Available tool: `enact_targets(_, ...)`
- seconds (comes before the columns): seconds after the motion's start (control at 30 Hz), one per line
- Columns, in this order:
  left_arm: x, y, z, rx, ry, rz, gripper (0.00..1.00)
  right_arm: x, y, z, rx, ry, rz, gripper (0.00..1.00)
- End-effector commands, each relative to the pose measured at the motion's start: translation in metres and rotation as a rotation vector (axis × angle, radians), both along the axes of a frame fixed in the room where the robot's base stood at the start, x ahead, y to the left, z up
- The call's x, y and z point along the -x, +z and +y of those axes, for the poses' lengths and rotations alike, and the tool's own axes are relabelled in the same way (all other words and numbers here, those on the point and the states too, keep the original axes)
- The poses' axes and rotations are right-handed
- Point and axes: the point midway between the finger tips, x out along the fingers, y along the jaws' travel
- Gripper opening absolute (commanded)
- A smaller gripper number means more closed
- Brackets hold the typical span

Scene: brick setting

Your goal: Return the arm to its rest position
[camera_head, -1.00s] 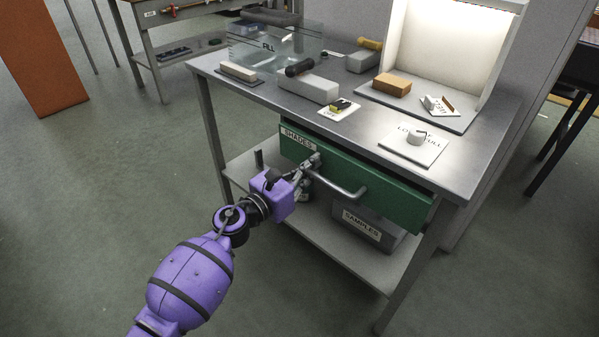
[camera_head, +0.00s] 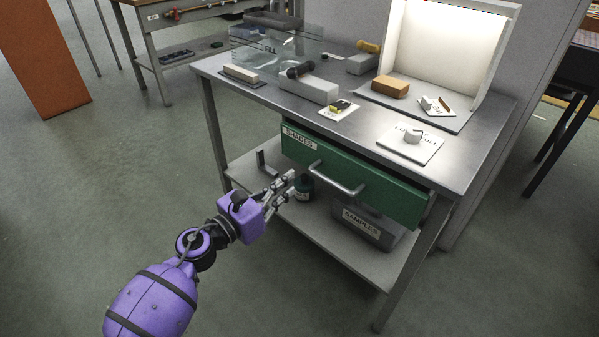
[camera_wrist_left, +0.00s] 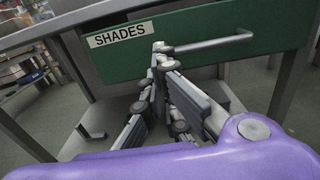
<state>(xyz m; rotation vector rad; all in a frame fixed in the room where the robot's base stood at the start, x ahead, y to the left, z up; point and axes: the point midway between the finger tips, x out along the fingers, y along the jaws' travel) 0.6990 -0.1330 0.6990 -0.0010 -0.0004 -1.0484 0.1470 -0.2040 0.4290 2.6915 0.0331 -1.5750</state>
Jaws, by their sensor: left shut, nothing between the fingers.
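My left arm, purple with black bands, reaches in from the lower left of the head view. Its gripper (camera_head: 282,186) is shut and empty, in front of and below the left part of the green drawer. In the left wrist view the gripper fingers (camera_wrist_left: 160,55) come together below the SHADES label. The green drawer (camera_head: 385,190) sits under the metal table top, with a grey bar handle (camera_head: 336,180); the handle also shows in the left wrist view (camera_wrist_left: 212,42). The gripper is apart from the handle in the head view. My right gripper is not in view.
The floor (camera_head: 110,180) to the left is clear.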

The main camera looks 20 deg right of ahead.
Motion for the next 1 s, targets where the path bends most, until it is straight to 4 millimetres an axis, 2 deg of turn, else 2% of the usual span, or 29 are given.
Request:
enact_targets(0.1, 0.012, -0.001, 0.02, -0.002, 0.0, 0.001, 0.0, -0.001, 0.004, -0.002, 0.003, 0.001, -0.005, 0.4)
enact_targets(0.23, 0.019, -0.001, 0.033, -0.001, 0.0, 0.0, 0.0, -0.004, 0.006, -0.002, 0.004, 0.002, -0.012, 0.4)
enact_targets(0.5, 0.023, -0.001, 0.04, 0.003, -0.001, 0.007, 0.0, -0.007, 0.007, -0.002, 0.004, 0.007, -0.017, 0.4)
enact_targets(0.63, 0.017, 0.001, 0.043, 0.06, 0.026, 0.089, 0.0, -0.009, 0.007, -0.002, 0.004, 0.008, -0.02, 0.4)
enact_targets(0.73, 0.009, 0.016, 0.047, 0.193, 0.069, 0.219, 0.0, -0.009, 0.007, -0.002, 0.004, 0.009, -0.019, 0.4)
enact_targets(0.83, 0.0, 0.043, 0.054, 0.392, 0.113, 0.381, 0.0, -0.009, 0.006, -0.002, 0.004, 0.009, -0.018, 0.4)
enact_targets(0.93, 0.002, 0.045, 0.067, 0.61, 0.161, 0.589, 0.0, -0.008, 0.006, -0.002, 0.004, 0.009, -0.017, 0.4)
enact_targets(1.0, 0.009, 0.035, 0.082, 0.779, 0.205, 0.758, 0.0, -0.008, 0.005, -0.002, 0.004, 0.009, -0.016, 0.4)
